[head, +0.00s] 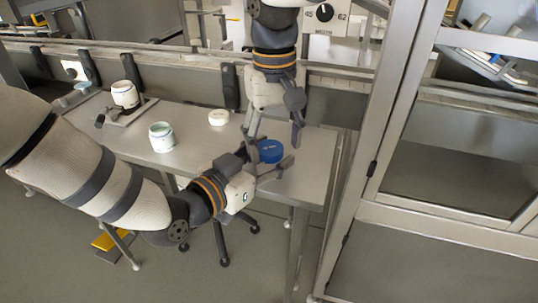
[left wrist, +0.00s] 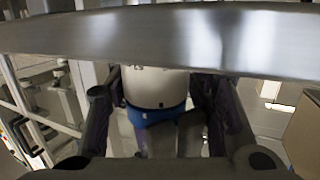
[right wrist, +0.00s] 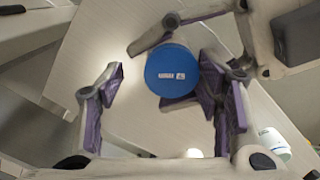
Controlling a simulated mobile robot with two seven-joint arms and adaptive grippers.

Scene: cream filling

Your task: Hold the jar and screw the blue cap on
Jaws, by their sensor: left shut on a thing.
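A blue cap (head: 270,150) sits between the fingers of my left gripper (head: 268,162), at the right end of the table. In the left wrist view a white jar body (left wrist: 157,88) with dark markings adjoins the blue cap (left wrist: 150,117) between the fingers. My left gripper is shut on this jar. Its lower part is hidden in the head view. My right gripper (head: 275,138) is above the cap, pointing down. In the right wrist view its fingers stand apart on both sides of the cap (right wrist: 172,70), open. Whether the right finger touches the cap I cannot tell.
An open white jar (head: 162,138) stands on the table (head: 190,150). A white round lid (head: 218,117) lies behind it to the right. Another white jar (head: 124,94) stands on a small device at the left. A metal frame (head: 370,150) rises close to the table's right end.

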